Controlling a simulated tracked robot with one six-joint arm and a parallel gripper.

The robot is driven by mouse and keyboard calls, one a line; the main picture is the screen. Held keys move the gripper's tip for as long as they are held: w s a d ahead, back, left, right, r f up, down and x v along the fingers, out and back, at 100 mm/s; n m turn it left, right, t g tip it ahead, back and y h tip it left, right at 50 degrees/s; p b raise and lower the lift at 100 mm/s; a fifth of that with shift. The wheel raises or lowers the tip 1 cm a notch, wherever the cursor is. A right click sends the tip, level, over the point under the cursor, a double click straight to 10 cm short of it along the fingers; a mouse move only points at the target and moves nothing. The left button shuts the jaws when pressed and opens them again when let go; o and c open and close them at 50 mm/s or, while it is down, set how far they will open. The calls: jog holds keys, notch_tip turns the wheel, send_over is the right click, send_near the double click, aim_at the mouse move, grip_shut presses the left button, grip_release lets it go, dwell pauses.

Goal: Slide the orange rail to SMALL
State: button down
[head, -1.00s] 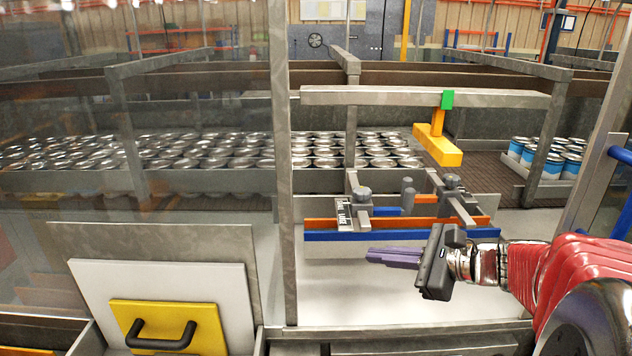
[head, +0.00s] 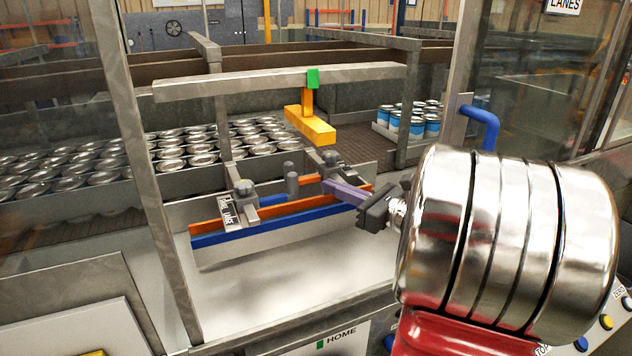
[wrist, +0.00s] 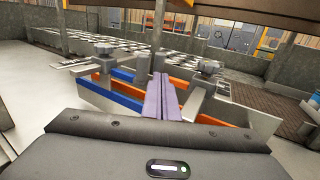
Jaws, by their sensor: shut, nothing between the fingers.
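The orange rail (head: 285,207) runs lengthwise behind a blue rail (head: 270,222) on the bench. Grey clamps with knobs stand at its left (head: 243,197) and right (head: 328,161). A small label plate (head: 226,213) sits by the left clamp; its words are too small to read surely. My gripper (head: 327,184) has its purple fingers shut and empty, with the tips near the right clamp and the rail's right part. In the wrist view, the fingers (wrist: 160,82) point between the two clamps and cover part of the rails. I cannot tell whether they touch anything.
A grey post (head: 292,181) stands between the clamps. A yellow block (head: 310,126) hangs from an overhead beam (head: 210,86) behind. A metal upright (head: 160,190) stands left of the rails. The bench top (head: 290,275) in front is clear.

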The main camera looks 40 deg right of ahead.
jog(key=x, duration=0.9)
jog(key=shift+w+a, duration=0.15)
jog(key=shift+w, duration=0.2)
jog(key=w, duration=0.1)
jog(key=w+d, duration=0.1)
jog(key=w, duration=0.1)
jog(key=shift+w+r, duration=0.1)
jog(key=shift+w, duration=0.15)
jog(key=shift+s, duration=0.1)
jog(key=v, duration=1.4)
